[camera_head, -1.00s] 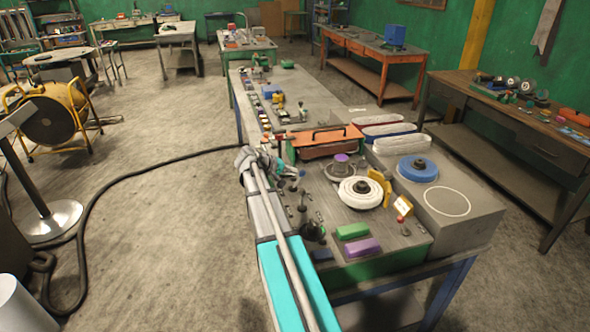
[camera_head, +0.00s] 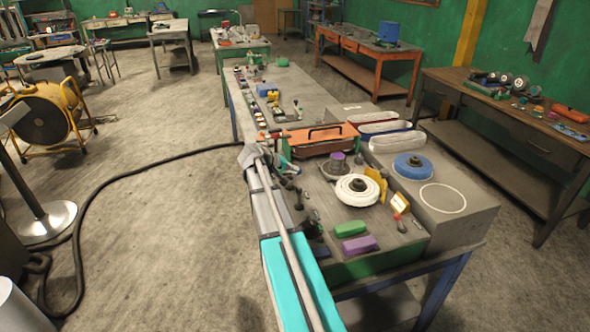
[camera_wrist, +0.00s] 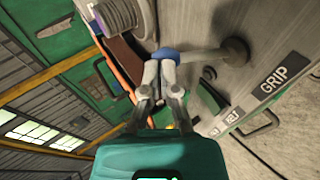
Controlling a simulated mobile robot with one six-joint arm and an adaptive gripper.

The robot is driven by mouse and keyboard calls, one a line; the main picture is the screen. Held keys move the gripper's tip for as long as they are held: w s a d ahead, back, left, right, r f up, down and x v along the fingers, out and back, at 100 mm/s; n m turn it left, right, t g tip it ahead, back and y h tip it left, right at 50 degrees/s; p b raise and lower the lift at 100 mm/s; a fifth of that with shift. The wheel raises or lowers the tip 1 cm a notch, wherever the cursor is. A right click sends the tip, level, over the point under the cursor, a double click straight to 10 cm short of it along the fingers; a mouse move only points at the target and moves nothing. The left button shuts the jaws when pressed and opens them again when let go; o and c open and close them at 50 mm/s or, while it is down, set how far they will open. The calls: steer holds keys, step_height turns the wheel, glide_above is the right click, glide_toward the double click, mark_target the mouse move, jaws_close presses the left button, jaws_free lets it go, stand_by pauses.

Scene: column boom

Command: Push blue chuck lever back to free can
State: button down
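In the wrist view a chuck lever with a blue knob (camera_wrist: 166,54) has a grey rod running right to a dark round pivot (camera_wrist: 236,50) on the bench panel. My gripper (camera_wrist: 160,66) has its two fingers close together, with the tips at the blue knob and seemingly touching it; nothing shows between them. In the head view my gripper (camera_head: 289,169) is at the bench's left edge, and the lever is too small to make out. A ribbed grey cylinder (camera_wrist: 117,16) shows near the lever; I cannot tell if it is the can.
An orange-framed tray (camera_head: 318,138), a white coil (camera_head: 357,190) and green (camera_head: 349,229) and purple (camera_head: 360,244) blocks are on the bench.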

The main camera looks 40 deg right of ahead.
steer(key=shift+d, duration=0.1)
steer(key=shift+r, duration=0.15)
steer(key=shift+w+a+r+p, duration=0.1)
steer(key=shift+a+r+p, duration=0.1)
steer(key=shift+p, duration=0.15)
steer(key=p+v, duration=0.8)
steer(key=v, duration=0.5)
steer(key=shift+r, duration=0.4)
steer(key=s+a+f+n+y+b, duration=0.1)
steer(key=s+a+f+y, duration=0.2)
steer(key=a, duration=0.8)
steer(key=s+a+f+n+t+y+b, duration=0.1)
steer(key=s+a+f+y, duration=0.3)
steer(key=s+a, duration=0.3)
steer(key=s+a+f+n+t+y+b, duration=0.1)
steer(key=s+a+f+y, duration=0.3)
steer(key=a, duration=1)
steer(key=shift+s+a+f+n+b, duration=0.3)
steer(key=shift+s+a+f+b, duration=0.15)
steer(key=shift+s+f, duration=0.3)
